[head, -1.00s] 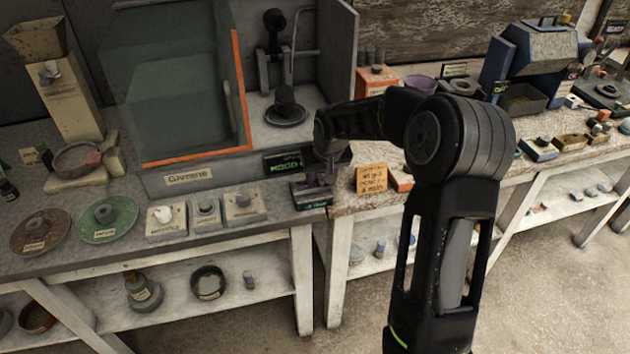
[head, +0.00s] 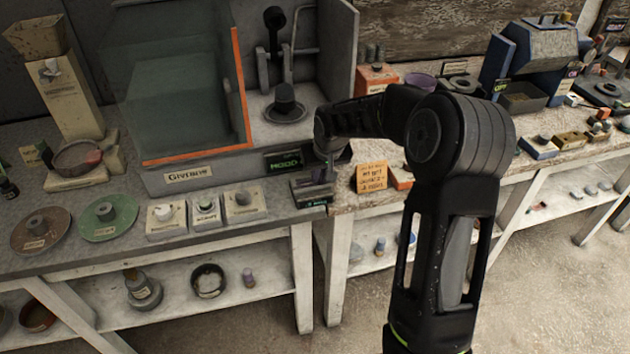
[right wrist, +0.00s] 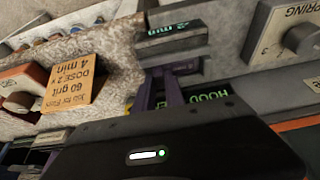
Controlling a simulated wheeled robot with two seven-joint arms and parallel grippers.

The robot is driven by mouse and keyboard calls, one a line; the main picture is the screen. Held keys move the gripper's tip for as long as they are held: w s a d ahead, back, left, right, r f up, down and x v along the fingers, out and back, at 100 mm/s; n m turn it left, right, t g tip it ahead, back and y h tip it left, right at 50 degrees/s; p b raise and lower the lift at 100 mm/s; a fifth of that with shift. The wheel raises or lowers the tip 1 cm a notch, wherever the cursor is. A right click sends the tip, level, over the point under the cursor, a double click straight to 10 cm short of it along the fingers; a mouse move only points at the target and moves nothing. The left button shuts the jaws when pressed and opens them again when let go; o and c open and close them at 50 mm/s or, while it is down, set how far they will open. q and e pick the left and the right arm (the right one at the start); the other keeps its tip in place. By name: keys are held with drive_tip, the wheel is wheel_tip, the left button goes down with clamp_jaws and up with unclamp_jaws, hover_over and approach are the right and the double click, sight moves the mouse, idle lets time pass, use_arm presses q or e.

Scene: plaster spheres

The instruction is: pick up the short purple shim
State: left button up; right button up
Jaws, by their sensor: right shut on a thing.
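My right gripper (head: 323,176) reaches down over a small dark holder (head: 311,198) with green lettering, at the front edge of the bench. It is shut on a purple shim, which shows as a purple strip in the right wrist view (right wrist: 160,90), low at the holder. The holder also shows there (right wrist: 172,42), reading "2 min". My gripper hides much of the shim, and I cannot tell its full length or whether it is clear of the holder. My left gripper is not in view.
A glass-fronted cabinet (head: 185,85) with an orange edge stands left of my arm. An orange note (head: 372,177) is close on the right. Labelled blocks (head: 205,211) line the bench front at left. A black stand (head: 285,103) is behind.

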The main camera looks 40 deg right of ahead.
sight(321, 177)
clamp_jaws()
drive_tip(key=shift+r, duration=0.2)
wheel_tip(321, 177, up, 10)
drive_tip(key=b, duration=0.1)
drive_tip(key=shift+f, duration=0.15)
idle(0.9)
